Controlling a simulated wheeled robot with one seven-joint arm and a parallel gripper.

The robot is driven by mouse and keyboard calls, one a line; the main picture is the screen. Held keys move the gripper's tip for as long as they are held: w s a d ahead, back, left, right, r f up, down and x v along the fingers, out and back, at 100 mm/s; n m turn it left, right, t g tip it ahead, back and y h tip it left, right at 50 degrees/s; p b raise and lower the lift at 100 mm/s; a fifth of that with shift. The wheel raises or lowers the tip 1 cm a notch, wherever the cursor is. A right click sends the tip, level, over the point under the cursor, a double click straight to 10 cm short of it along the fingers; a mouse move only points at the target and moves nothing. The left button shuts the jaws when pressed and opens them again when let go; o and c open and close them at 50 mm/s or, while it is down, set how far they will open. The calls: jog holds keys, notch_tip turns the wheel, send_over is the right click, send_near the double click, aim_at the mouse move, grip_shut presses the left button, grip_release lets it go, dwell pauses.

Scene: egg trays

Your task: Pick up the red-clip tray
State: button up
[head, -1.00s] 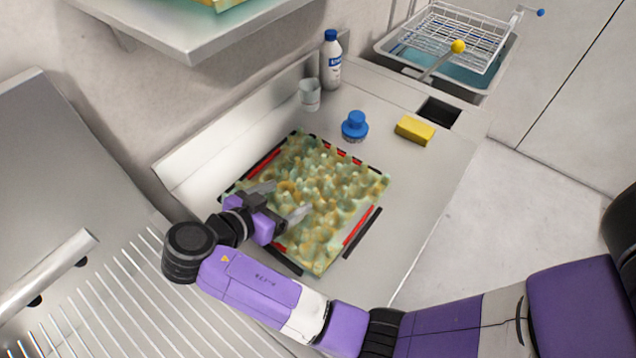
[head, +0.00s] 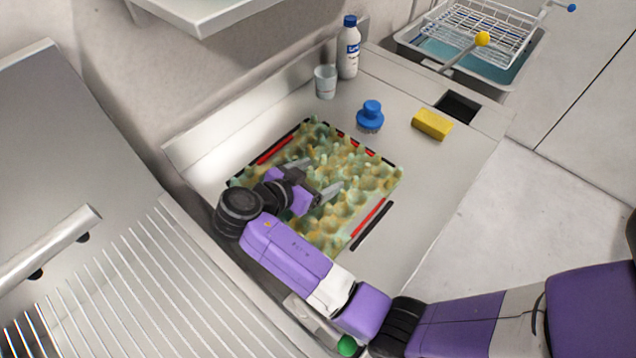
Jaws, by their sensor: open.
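The egg tray (head: 376,186) lies flat on the steel counter, mottled green and yellow with a bumpy surface. A red strip clip (head: 275,149) runs along its upper-left edge and another red clip (head: 368,218) along its lower-right edge. Black strips lie beside both. My gripper (head: 322,176) reaches in from the lower left over the middle of the tray. Its two grey fingers are spread, with nothing seen held between them. My wrist and forearm hide the tray's lower-left side. I cannot tell whether the fingertips touch the tray.
A cup (head: 325,82), a white bottle (head: 348,52), a blue scrub brush (head: 370,116) and a yellow sponge (head: 432,124) stand beyond the tray. A sink with a wire rack (head: 484,38) is at the upper right. A ribbed drainboard (head: 130,285) lies left. Counter right of the tray is clear.

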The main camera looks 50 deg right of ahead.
jog(key=c, duration=1.4)
jog(key=shift+r, duration=0.1)
jog(key=shift+c, duration=0.9)
jog(key=shift+r, duration=0.1)
